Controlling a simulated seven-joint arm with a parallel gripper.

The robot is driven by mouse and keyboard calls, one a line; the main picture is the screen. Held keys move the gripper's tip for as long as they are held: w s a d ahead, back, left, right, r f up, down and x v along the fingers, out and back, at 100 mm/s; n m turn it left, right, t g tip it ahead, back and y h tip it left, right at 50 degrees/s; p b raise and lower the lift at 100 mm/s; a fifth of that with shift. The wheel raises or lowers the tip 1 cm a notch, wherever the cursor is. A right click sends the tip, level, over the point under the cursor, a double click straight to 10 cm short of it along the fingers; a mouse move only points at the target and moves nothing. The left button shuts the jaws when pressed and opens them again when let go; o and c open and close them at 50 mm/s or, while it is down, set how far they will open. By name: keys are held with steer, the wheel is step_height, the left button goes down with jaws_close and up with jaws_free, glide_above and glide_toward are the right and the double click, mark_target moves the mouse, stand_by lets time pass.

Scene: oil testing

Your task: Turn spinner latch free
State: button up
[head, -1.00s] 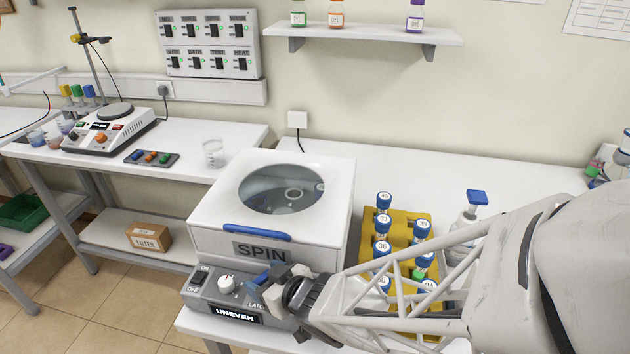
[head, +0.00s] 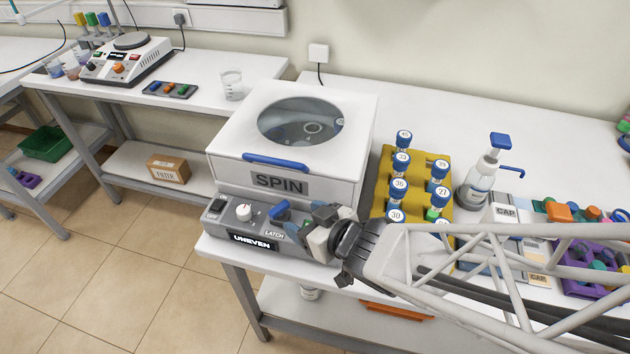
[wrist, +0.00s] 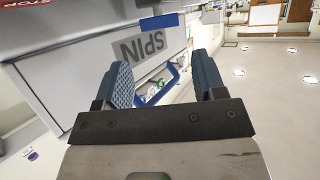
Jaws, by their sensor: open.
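The white spinner (head: 290,178) stands on the bench with its lid down and a round window on top. Its blue lid handle (head: 275,162) is above the SPIN label. The blue latch lever (head: 279,211) sits on the grey front panel, above the word LATCH. My gripper (head: 304,226) is open, just right of the latch at the panel's right end. In the wrist view, the gap between my fingers (wrist: 162,64) holds nothing gripped; the lid handle (wrist: 165,85) shows beyond it. A blue piece (wrist: 160,20) shows higher up. I cannot tell whether a finger touches the latch.
The panel display (head: 253,242) reads UNEVEN, beside a white knob (head: 243,212). A yellow rack (head: 445,210) of blue-capped tubes stands close right of the spinner, beside my arm. A pump bottle (head: 482,180) stands farther right. The bench behind the rack is clear.

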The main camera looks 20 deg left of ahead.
steer(key=shift+c, duration=0.2)
steer(key=c, duration=0.4)
steer(key=shift+o, duration=0.2)
steer(key=w+a+m+h, duration=0.1)
steer(key=m+h, duration=0.2)
steer(key=shift+w+a, duration=0.35)
steer(key=shift+a, duration=0.05)
steer(key=m+h, duration=0.1)
steer(key=w+a+m+h, duration=0.1)
steer(key=shift+r+m, duration=0.4)
steer(key=a+r+m+h, duration=0.1)
steer(key=m+h, duration=0.2)
step_height(320, 180, up, 2)
steer(key=r+m+g+h, duration=0.1)
steer(key=m+g+h, duration=0.1)
steer(key=m+h, duration=0.4)
glide_above(274, 213)
steer(key=shift+f+m+y, duration=0.25)
steer(key=shift+m+y, duration=0.35)
steer(key=shift+m, duration=0.1)
steer(key=shift+s+a+r+m+g+h, duration=0.3)
steer(key=shift+s+a+m+h, duration=0.4)
steer(key=shift+m, duration=0.2)
